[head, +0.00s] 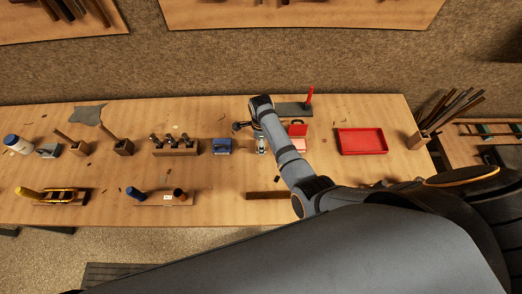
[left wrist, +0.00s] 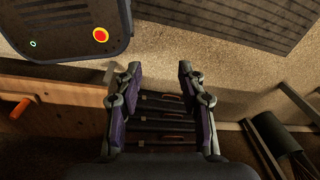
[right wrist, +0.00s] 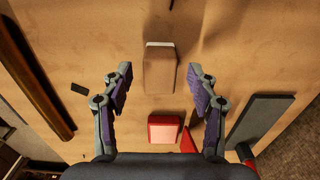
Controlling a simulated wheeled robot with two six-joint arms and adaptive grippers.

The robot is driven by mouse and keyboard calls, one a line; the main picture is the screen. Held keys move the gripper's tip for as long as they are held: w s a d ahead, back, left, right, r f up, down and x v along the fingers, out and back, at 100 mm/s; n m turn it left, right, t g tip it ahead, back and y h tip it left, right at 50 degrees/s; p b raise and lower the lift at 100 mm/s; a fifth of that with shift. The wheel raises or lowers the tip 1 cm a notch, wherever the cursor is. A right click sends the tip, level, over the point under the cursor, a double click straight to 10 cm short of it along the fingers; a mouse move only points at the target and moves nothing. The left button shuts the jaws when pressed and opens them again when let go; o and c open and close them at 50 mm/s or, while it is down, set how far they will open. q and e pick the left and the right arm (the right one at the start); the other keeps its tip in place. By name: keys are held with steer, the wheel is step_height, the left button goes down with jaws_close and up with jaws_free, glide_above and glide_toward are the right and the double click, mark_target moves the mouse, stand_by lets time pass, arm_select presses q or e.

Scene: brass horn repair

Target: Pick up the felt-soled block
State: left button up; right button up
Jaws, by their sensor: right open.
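In the right wrist view, a brown wooden block with a pale strip along one end (right wrist: 159,70) appears to be the felt-soled block. It stands on the bench, centred between the fingertips of my right gripper (right wrist: 160,76). The right gripper is open, above the bench, and nothing is gripped. I cannot tell how far above the block the fingertips are.
A red item (right wrist: 165,128) sits close to the block. A grey plate (right wrist: 260,120) with a red handle and a brown bar (right wrist: 35,80) lie either side. The head view shows a red tray (head: 362,141), blue block (head: 221,147) and tool rack (head: 176,149).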

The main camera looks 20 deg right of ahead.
steer(key=shift+r, duration=0.1)
steer(key=c, duration=1.2)
arm_select(q)
steer(key=shift+w+r, duration=0.15)
steer(key=shift+w, duration=0.65)
arm_select(e)
steer(key=shift+c, duration=0.2)
